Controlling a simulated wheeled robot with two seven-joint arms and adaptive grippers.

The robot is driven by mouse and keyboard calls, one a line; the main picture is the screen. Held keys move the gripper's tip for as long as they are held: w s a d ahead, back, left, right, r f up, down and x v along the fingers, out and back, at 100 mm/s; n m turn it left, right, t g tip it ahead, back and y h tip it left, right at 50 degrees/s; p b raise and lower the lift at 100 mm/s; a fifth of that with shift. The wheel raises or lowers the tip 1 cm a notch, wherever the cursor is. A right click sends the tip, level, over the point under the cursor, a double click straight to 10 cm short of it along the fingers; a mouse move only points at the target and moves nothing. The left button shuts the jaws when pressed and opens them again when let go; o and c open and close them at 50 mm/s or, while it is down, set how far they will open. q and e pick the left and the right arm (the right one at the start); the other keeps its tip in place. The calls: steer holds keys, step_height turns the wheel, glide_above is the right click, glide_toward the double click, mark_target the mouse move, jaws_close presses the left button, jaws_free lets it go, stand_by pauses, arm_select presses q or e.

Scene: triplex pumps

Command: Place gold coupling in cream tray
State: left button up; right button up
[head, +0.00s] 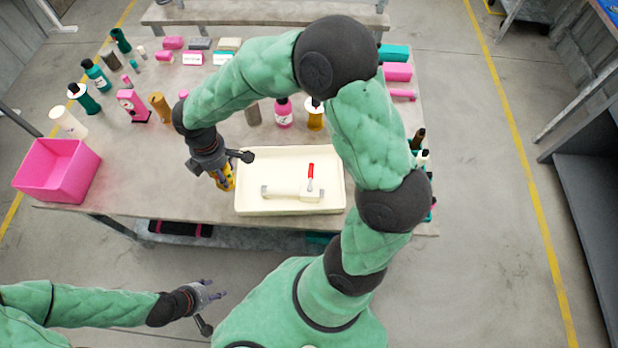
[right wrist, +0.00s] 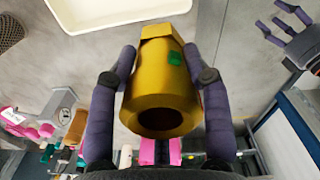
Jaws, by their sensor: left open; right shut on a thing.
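The gold coupling (right wrist: 162,85) is held between the purple fingers of my right gripper (right wrist: 160,62), with its round open end facing the wrist camera. In the head view the coupling (head: 226,179) hangs just left of the cream tray (head: 290,208), above the table and largely hidden by the gripper. The tray's edge also shows at the top of the right wrist view (right wrist: 110,18). The tray holds a cream block-like part with a red handle (head: 310,178). My left gripper (head: 214,291) is open and empty, low in front of the table.
A pink bin (head: 57,170) stands at the table's left front corner. Bottles and small parts crowd the back and left. A pink bottle (head: 283,113) and a gold one (head: 314,116) stand behind the tray. Table between bin and tray is clear.

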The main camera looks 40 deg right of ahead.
steer(key=shift+d+f, duration=0.1)
steer(key=shift+d, duration=0.25)
steer(key=d+f+b, duration=0.1)
steer(key=d+f, duration=0.2)
steer(key=d, duration=0.1)
steer(key=w+d+f+b, duration=0.1)
steer(key=d+f, duration=0.2)
steer(key=d, duration=0.1)
steer(key=w+d+f+b, duration=0.1)
steer(key=d+f, duration=0.2)
steer(key=d, duration=0.1)
steer(key=shift+w+d+f, duration=0.2)
steer(key=shift+d+f, duration=0.05)
steer(key=shift+d, duration=0.1)
steer(key=shift+d+f+b, duration=0.15)
steer(key=shift+f+b, duration=0.35)
steer(key=shift+f, duration=1.15)
steer(key=shift+f, duration=0.15)
steer(key=o, duration=1.5)
steer(key=shift+c, duration=0.2)
